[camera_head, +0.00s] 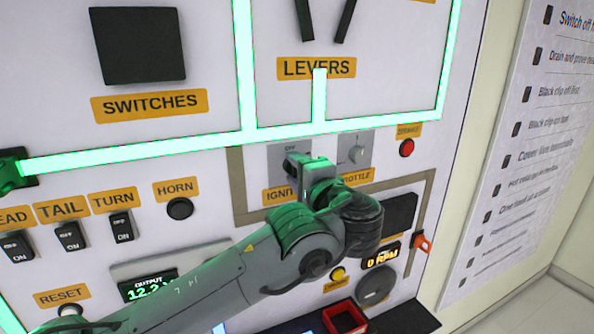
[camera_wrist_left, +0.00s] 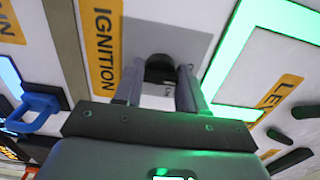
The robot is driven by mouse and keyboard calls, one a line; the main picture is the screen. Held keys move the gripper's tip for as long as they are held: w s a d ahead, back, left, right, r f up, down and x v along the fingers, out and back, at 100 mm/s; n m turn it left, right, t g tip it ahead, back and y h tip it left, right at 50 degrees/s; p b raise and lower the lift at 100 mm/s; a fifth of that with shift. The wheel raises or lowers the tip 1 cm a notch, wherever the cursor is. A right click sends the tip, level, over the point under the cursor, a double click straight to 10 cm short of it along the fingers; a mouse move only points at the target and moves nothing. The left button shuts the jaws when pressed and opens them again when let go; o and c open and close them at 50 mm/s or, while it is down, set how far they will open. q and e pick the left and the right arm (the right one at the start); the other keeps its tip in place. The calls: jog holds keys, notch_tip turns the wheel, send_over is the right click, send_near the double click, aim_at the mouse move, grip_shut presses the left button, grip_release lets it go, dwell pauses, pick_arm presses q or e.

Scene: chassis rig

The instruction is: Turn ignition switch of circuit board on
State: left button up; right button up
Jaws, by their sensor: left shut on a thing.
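The ignition switch is a black knob on a grey plate (camera_head: 279,147) marked OFF at the top, with an orange IGNITION label (camera_head: 277,195) below it. My left gripper (camera_head: 300,164) reaches in from the lower left and partly hides the knob and label. In the left wrist view, the two fingers (camera_wrist_left: 160,88) are on either side of the black knob (camera_wrist_left: 160,67), shut on it. The IGNITION label (camera_wrist_left: 102,45) runs sideways there. The knob's exact angle is hard to tell. My right gripper is not in view.
The throttle knob (camera_head: 355,153) is close to the right, with a red button (camera_head: 406,148) beyond. HORN (camera_head: 180,208) and several rocker switches (camera_head: 70,236) are to the left. Levers (camera_head: 345,20) stick out above. A red open box (camera_head: 345,317) is below. A checklist board (camera_head: 520,140) hangs at right.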

pick_arm(q)
jog(key=shift+m, duration=0.3)
jog(key=m+p, duration=0.3)
jog(key=m, duration=0.8)
jog(key=shift+m, duration=0.3)
dwell(0.5)
jog(key=o, duration=1)
jog(key=shift+s, duration=0.1)
